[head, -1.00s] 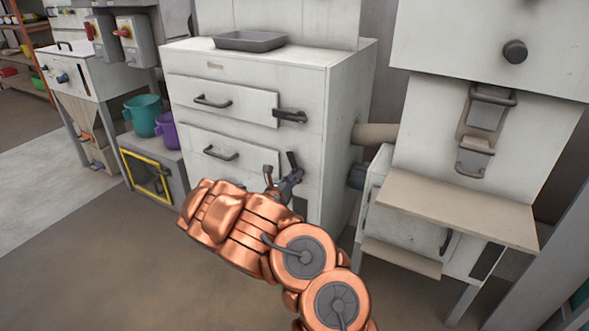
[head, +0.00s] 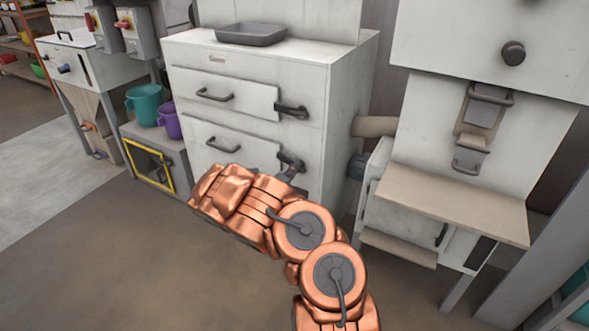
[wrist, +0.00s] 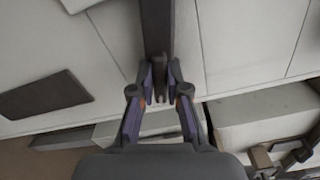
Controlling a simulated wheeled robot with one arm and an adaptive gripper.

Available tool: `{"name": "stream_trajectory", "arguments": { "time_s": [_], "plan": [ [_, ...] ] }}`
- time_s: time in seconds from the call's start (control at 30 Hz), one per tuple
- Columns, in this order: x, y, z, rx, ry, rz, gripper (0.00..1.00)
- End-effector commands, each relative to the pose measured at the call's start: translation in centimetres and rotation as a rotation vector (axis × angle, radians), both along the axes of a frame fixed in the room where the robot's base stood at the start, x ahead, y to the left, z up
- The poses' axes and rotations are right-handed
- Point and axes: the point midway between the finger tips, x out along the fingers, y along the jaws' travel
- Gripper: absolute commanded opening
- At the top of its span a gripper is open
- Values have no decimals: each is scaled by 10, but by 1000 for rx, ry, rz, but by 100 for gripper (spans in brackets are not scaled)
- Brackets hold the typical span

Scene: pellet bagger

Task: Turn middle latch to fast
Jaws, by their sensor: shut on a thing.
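The white cabinet (head: 345,90) has drawer-like doors with dark latches at their right edges. The upper latch (head: 291,111) lies across the door edge, roughly horizontal. The middle latch (head: 291,161), by the second door (head: 232,140), also looks roughly horizontal, partly hidden by my gripper and arm. In the wrist view, my gripper (wrist: 160,82) is shut on the dark bar of the middle latch (wrist: 157,30), which runs up between the fingers and out of the picture. Anything lower on the cabinet front is hidden by my arm in the head view.
A grey tray (head: 250,34) sits on the cabinet. Teal (head: 143,104) and purple (head: 169,121) buckets stand left, above a yellow-framed opening (head: 150,165). A pipe (head: 373,126) and a machine with a wooden shelf (head: 455,200) are at right. Floor at left is clear.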

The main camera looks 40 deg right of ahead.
Motion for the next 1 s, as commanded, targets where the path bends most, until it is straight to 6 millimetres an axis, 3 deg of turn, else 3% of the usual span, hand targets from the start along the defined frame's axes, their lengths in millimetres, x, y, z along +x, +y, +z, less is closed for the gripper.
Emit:
{"name": "stream_trajectory", "arguments": {
  "time_s": [0.4, 1.0],
  "plan": [
    [0, 0, -1, -67, 223, 0, 0],
    [0, 0, -2, -82, 272, 1, 0]
  ]
}}
